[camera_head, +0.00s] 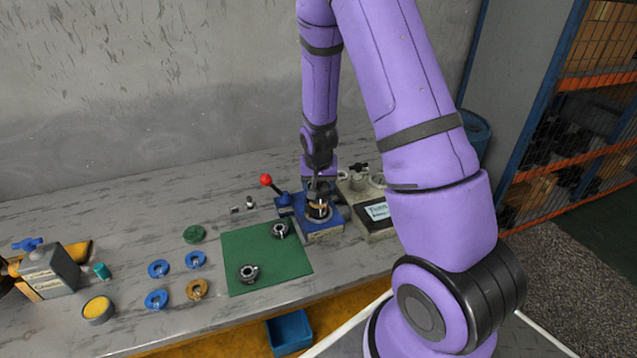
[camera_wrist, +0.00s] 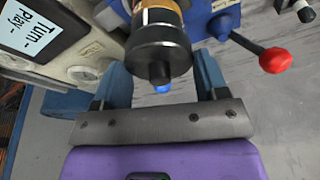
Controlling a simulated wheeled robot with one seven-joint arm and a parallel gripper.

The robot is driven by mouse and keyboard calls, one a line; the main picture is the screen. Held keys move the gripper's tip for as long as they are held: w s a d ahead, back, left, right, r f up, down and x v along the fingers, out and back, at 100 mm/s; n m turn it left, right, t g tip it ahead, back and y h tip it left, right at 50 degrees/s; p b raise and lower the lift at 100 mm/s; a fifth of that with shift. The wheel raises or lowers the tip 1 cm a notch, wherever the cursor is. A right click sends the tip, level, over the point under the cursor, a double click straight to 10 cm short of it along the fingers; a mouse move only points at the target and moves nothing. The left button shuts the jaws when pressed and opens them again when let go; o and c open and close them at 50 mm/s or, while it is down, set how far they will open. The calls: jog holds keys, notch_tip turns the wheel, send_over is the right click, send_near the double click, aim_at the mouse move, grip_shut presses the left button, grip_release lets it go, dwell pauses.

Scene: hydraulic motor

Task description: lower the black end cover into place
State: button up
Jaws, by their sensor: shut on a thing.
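The black end cover (camera_wrist: 160,52) shows in the wrist view as a dark cylinder between my gripper's two blue fingers (camera_wrist: 163,78). A copper-coloured band (camera_wrist: 158,17) lies against its far side. A small blue tip shows under its near end. In the head view my gripper (camera_head: 318,187) points down over the blue fixture (camera_head: 322,231) and is shut on the cover. A dark and copper-coloured stack (camera_head: 318,208) stands upright in the fixture under it. I cannot tell whether the cover is fully seated; the gripper and arm hide its top.
A red-knobbed lever (camera_head: 266,180) stands left of the fixture. A grey box with a "Turn" label (camera_head: 378,211) is close on the right. A green mat (camera_head: 262,254) holds two dark ring parts. Blue, bronze and green rings lie left of it.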

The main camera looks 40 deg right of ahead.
jog(key=shift+f, duration=0.45)
dwell(0.3)
jog(key=o, duration=1.3)
jog(key=shift+c, duration=0.2)
jog(key=shift+r, duration=2.7)
